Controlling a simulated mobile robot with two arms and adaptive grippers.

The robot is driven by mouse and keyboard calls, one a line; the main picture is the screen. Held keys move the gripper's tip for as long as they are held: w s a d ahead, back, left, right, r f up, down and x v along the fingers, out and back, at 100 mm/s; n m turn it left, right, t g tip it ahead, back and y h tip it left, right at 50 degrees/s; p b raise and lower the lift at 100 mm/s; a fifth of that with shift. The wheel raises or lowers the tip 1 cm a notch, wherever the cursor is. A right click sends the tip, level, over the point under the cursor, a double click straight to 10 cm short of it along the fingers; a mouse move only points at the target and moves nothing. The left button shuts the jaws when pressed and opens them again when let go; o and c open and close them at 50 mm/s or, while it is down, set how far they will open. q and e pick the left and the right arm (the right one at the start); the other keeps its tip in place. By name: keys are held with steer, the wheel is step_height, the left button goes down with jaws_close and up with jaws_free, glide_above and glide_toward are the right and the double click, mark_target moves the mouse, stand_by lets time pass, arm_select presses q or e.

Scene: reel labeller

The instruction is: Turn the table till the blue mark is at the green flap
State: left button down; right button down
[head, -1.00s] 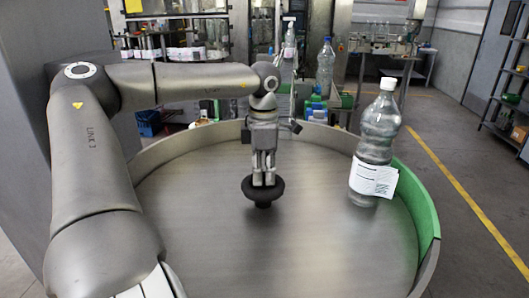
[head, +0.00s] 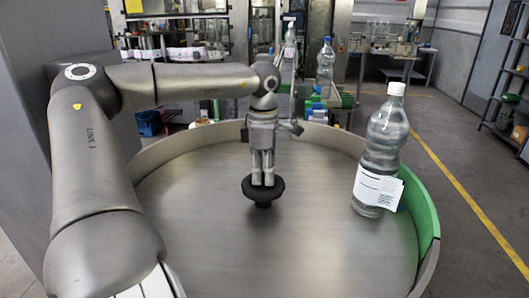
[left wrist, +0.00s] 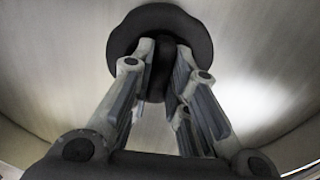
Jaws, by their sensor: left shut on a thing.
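The round metal table (head: 300,255) has a raised rim and a black knob (head: 263,200) at its centre. My left gripper (head: 263,182) points down and is shut on the knob. In the left wrist view the fingers (left wrist: 160,75) sit on either side of the upright grip of the black knob (left wrist: 125,40). The green flap (head: 420,212) lines the rim at the right. I cannot see the blue mark in any view. My right gripper is not in view.
A clear bottle (head: 383,145) with a white cap and a white label stands on the table close to the green flap. Other bottles (head: 325,62) and machinery are behind the table. The rest of the table top is clear.

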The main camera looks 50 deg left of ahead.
arm_select(q)
steer(key=c, duration=1.6)
jaws_free()
steer(key=shift+w+a+r, duration=0.15)
steer(key=shift+r, duration=0.05)
steer(key=shift+o, duration=1.1)
steer(key=shift+f, duration=0.2)
step_height(320, 180, up, 12)
steer(key=shift+w+a, duration=0.1)
steer(key=shift+a, duration=0.05)
steer(key=shift+r, duration=0.1)
